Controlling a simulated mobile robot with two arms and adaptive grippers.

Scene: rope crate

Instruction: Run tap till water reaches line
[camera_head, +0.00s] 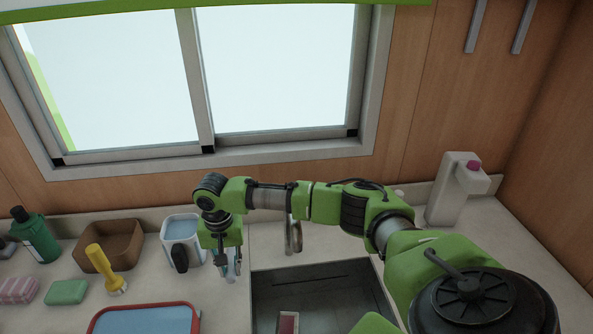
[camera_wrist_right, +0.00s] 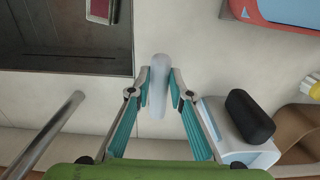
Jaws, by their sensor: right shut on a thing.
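The tap's metal spout (camera_head: 293,234) stands behind the sink (camera_head: 318,278); what looks like it is a grey bar (camera_wrist_right: 45,135) in the wrist view. My right gripper (camera_head: 231,268) points down left of the sink. In the wrist view the right gripper (camera_wrist_right: 159,88) is shut on a pale translucent rod (camera_wrist_right: 158,108), perhaps the tap's handle. A white jug (camera_head: 178,226) with a black handle (camera_head: 180,259) stands just left of the gripper; its top looks blue. I see no running water and no fill line. My left gripper is not in view.
A dark red block (camera_head: 288,323) lies in the sink. A red-rimmed blue tray (camera_head: 180,307), yellow brush (camera_head: 100,262), brown box (camera_head: 117,240), green sponge (camera_head: 67,292) and green bottle (camera_head: 36,236) are at left. A white dispenser (camera_head: 448,195) stands at right.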

